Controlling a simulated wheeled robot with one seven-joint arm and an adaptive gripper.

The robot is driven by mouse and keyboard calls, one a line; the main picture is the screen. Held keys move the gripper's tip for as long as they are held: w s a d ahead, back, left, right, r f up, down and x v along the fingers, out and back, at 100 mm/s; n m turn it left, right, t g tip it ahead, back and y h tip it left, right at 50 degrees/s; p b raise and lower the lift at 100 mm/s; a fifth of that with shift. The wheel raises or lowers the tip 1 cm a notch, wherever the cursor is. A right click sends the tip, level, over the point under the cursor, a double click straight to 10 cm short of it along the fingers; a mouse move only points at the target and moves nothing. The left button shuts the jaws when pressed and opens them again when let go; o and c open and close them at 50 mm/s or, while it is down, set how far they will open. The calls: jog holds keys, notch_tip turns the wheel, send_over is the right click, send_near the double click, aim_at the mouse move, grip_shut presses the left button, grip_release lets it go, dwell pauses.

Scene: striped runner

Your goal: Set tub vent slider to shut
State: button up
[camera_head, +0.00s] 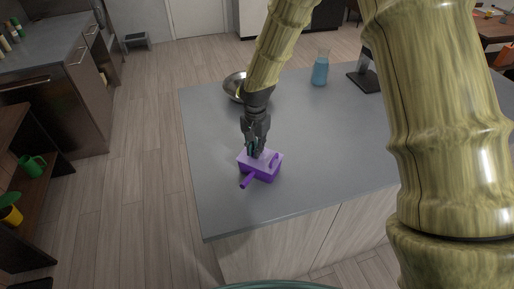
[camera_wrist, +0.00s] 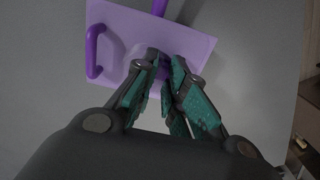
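The purple tub (camera_head: 262,174) sits on the grey counter, with a pale lilac lid that also fills the top of the wrist view (camera_wrist: 122,35). A purple loop handle (camera_wrist: 93,52) stands at one side of the lid, and a purple bar handle (camera_head: 247,182) sticks out from the tub. My gripper (camera_head: 254,152) points down at the lid. In the wrist view its teal-padded fingertips (camera_wrist: 165,62) are a little apart over the lid, with a small dark purple part (camera_wrist: 164,68) between them, perhaps the vent slider. The fingers hide much of it, so its position and any contact are unclear.
A metal bowl (camera_head: 234,86) stands behind my gripper on the counter (camera_head: 330,135). A blue-filled bottle (camera_head: 320,70) and a dark stand (camera_head: 364,82) are farther back. The counter right of the tub is clear; its front edge lies close in front.

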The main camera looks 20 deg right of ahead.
jog(key=o, duration=0.3)
jog(key=shift+a, duration=0.1)
notch_tip(320, 180, up, 12)
dwell(0.7)
